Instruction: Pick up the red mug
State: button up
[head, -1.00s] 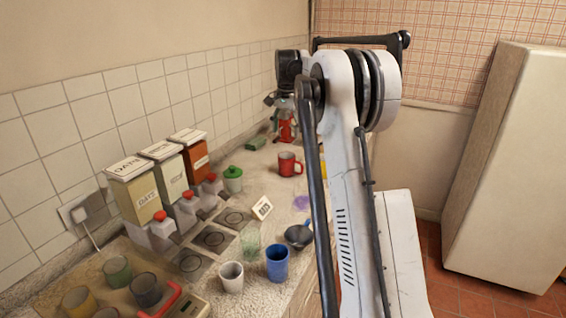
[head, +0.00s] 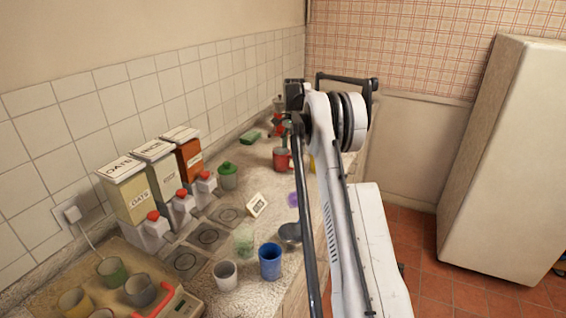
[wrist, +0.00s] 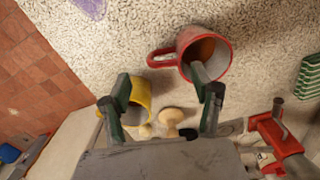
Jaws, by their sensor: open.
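The red mug (head: 281,160) stands on the counter towards the far end, partly covered by my arm in the head view. In the wrist view the red mug (wrist: 224,66) shows its open mouth, with its handle pointing left. My gripper (wrist: 160,78) is open and empty, its two dark green fingers apart. The right finger overlaps the mug's mouth in the picture; I cannot tell whether it is inside or above it. The left finger lies in front of a yellow mug (wrist: 141,92). In the head view the fingers are mostly hidden beside my arm.
A green sponge (head: 250,137) and a red-and-grey object (head: 277,122) lie beyond the red mug; the red object (wrist: 272,138) also shows in the wrist view. Dispensers (head: 155,170) line the wall. White (head: 225,276) and blue (head: 270,262) cups stand nearer.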

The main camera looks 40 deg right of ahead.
jog(key=shift+d+f+p, duration=0.15)
jog(key=shift+f+p, duration=0.4)
jog(key=shift+f, duration=2.8)
grip_shut()
jog(key=shift+r, duration=0.2)
jog(key=shift+r, duration=0.95)
jog(key=shift+r+b, duration=0.35)
jog(key=shift+r, duration=0.5)
jog(key=a+r, duration=0.3)
jog(key=a, duration=0.2)
jog(key=w+a+r+b, duration=0.1)
jog(key=a+r, duration=0.3)
jog(key=a, duration=0.2)
jog(key=shift+a+b, duration=0.3)
